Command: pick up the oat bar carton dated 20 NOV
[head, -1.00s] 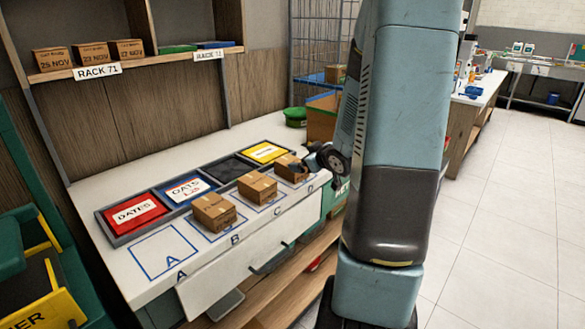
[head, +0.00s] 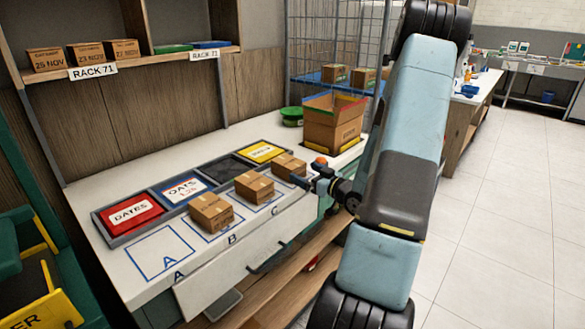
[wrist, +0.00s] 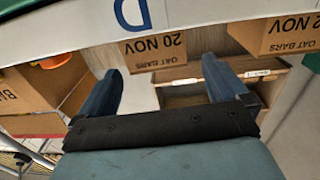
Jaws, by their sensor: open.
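The oat bar carton dated 20 NOV (wrist: 156,50) shows upside down in the wrist view, ahead of my fingertips and close to the letter D. In the head view it is the small brown carton (head: 289,165) on square D of the white counter. My gripper (head: 305,181) is at the counter's front side by this carton. In the wrist view my gripper (wrist: 161,68) is open, with the carton's face showing between the fingertips. I see no contact. A second oat bar carton (wrist: 290,34) is to the right there, its date cut off by the frame.
Cartons stand on squares C (head: 254,186) and B (head: 211,212); square A (head: 160,254) is empty. A colored tray row (head: 133,211) lies behind. An open cardboard box (head: 333,122) is just beyond D.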

